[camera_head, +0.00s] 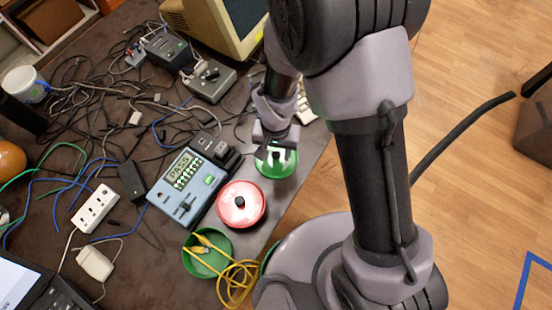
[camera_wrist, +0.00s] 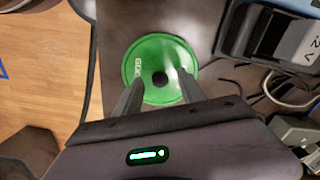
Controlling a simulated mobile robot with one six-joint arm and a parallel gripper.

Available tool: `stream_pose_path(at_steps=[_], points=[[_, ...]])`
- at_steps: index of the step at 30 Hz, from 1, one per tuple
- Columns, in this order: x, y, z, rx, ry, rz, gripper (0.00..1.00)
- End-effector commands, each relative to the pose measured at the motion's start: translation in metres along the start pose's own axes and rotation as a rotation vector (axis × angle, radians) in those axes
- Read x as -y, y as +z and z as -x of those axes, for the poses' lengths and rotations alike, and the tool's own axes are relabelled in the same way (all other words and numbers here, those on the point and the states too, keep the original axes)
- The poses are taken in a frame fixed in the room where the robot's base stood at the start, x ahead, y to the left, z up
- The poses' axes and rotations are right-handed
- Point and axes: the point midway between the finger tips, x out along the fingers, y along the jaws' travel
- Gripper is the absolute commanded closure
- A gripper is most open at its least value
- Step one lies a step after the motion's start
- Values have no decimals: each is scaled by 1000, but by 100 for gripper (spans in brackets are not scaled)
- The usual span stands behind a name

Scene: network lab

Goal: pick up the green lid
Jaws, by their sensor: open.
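The green lid (camera_head: 267,168) lies on the dark table near its right edge in the head view, partly hidden by my gripper (camera_head: 275,152). In the wrist view the green lid (camera_wrist: 148,52) is a round disc with a dark knob at its centre and pale lettering on its left side. My gripper (camera_wrist: 160,95) is open and above the lid. Its two fingers show on either side of the knob, over the lid's near part. I cannot tell how much height is left between fingertips and lid.
A red lid (camera_head: 241,204) and a green bowl (camera_head: 208,252) with a yellow cable (camera_head: 238,278) are close by. A blue tester (camera_head: 187,187) reading PASS sits left of the red lid. Tangled cables and a monitor (camera_head: 222,22) fill the back.

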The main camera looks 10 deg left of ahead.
Motion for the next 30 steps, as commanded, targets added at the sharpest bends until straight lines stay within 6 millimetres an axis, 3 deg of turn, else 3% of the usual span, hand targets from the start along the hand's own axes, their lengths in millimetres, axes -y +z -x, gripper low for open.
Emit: stream_pose_path(at_steps=[1, 6, 13, 14, 23, 30], points=[[0, 0, -7, 0, 0, 0, 53], [0, 0, -4, -2, -1, 1, 53], [0, 0, -4, -1, -1, 1, 98], [0, 0, -4, -1, -1, 1, 100], [0, 0, 0, -2, -1, 1, 100], [0, -1, 63, -4, -3, 1, 100]])
